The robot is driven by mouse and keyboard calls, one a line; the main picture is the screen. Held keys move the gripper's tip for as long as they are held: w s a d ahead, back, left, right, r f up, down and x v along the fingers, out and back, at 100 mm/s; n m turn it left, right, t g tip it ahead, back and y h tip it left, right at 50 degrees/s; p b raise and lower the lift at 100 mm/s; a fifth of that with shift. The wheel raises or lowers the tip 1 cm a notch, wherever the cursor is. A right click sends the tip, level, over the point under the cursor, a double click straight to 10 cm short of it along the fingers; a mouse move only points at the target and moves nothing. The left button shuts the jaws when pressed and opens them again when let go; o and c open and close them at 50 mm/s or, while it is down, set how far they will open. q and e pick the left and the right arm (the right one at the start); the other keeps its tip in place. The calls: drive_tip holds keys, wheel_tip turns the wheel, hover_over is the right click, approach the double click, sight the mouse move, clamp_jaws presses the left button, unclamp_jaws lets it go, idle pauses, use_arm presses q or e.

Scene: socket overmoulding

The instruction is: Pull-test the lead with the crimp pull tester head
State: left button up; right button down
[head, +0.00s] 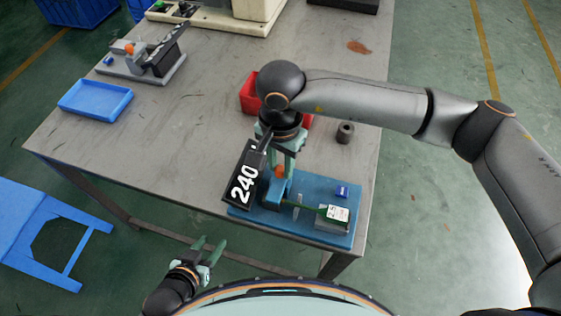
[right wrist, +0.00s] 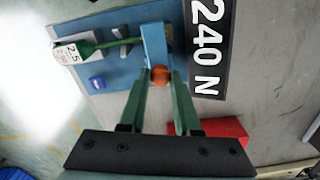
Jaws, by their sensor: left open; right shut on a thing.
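The crimp pull tester stands on a blue base plate (head: 252,213) at the table's front right edge. Its blue head (head: 272,196) carries an orange knob (head: 280,172). A green lead (head: 308,206) runs from the head to a white label reading 2.5 (right wrist: 67,55) on a grey block (head: 332,226). A black display (head: 242,178) reads 240 N in the right wrist view. My right gripper (head: 282,168) is shut on the orange knob, which shows between its fingertips in the right wrist view (right wrist: 160,76). My left gripper (head: 212,249) is open and empty, off the table's front edge.
A small blue part (head: 342,190) lies on the base plate. A red bin (head: 249,95) is behind my right gripper, a dark cylinder (head: 345,132) right of it. A blue tray (head: 95,101) and a grey fixture (head: 150,66) stand left. The table's left middle is clear.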

idle(0.8)
drive_tip(key=w+b, duration=0.1)
drive_tip(key=w+d+b, duration=0.1)
drive_tip(key=w, duration=0.1)
drive_tip(key=w+b, duration=0.1)
drive_tip(key=shift+w+d+r, duration=0.1)
drive_tip(key=shift+w+d, duration=0.1)
drive_tip(key=shift+d, duration=0.05)
drive_tip(key=c, duration=0.6)
unclamp_jaws()
drive_tip(key=shift+c, duration=0.2)
use_arm(q)
drive_tip(key=shift+w+d+f, duration=0.15)
drive_tip(key=shift+d+f, duration=0.1)
drive_tip(key=shift+f, duration=0.35)
drive_tip(key=shift+w+d+f, duration=0.1)
drive_tip(key=shift+d+f, duration=0.1)
drive_tip(key=shift+f, duration=0.35)
